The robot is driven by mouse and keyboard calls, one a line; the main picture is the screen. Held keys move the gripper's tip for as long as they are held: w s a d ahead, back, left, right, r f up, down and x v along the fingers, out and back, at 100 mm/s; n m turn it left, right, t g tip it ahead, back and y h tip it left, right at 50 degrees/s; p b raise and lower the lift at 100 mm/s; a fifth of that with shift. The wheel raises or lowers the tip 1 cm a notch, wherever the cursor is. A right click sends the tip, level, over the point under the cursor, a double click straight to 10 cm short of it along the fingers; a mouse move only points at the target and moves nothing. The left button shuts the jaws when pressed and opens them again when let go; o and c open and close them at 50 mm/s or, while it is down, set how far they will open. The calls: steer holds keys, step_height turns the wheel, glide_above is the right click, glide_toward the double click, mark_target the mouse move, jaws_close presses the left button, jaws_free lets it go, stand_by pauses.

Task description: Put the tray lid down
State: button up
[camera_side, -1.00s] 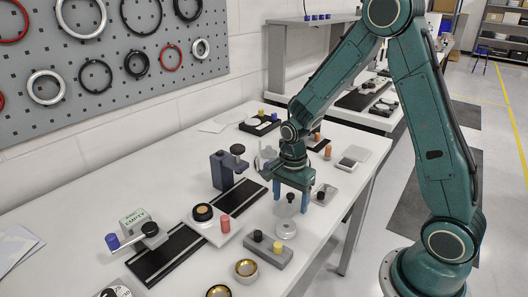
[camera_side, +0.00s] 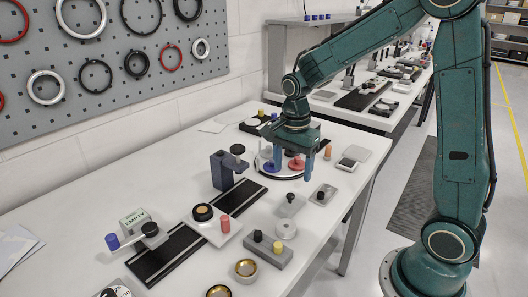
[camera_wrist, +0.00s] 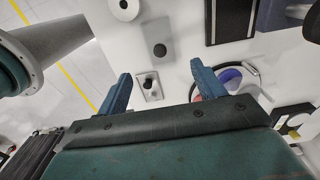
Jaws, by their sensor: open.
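A pale, flat, squarish lid (camera_side: 287,208) with a black knob (camera_side: 291,197) lies low on the white table in the side view. Whether a tray is under the lid is hard to tell. A small grey tray (camera_side: 329,189) with a black-knobbed piece stands just right of it; this tray also shows between my fingers in the wrist view (camera_wrist: 151,94). My gripper (camera_side: 292,176) is open and empty, above and behind the lid; its fingers also show in the wrist view (camera_wrist: 161,73).
A round dish (camera_side: 263,174) with red and blue pieces is behind my fingers. An orange peg (camera_side: 328,153) and a small scale-like plate (camera_side: 346,164) are at right.

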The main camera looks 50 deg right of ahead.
steer(key=shift+r, duration=0.95)
steer(key=shift+r, duration=0.1)
steer(key=s+a+r+n+t, duration=0.2)
steer(key=s+r+n, duration=0.3)
steer(key=s+n, duration=0.4)
steer(key=s+a+r+n+t, duration=0.3)
steer(key=s+r+n, duration=0.2)
steer(key=s+n, duration=0.3)
steer(key=shift+s+a+n+t, duration=0.25)
steer(key=shift+s+n+t, duration=0.1)
steer(key=shift+n, duration=0.15)
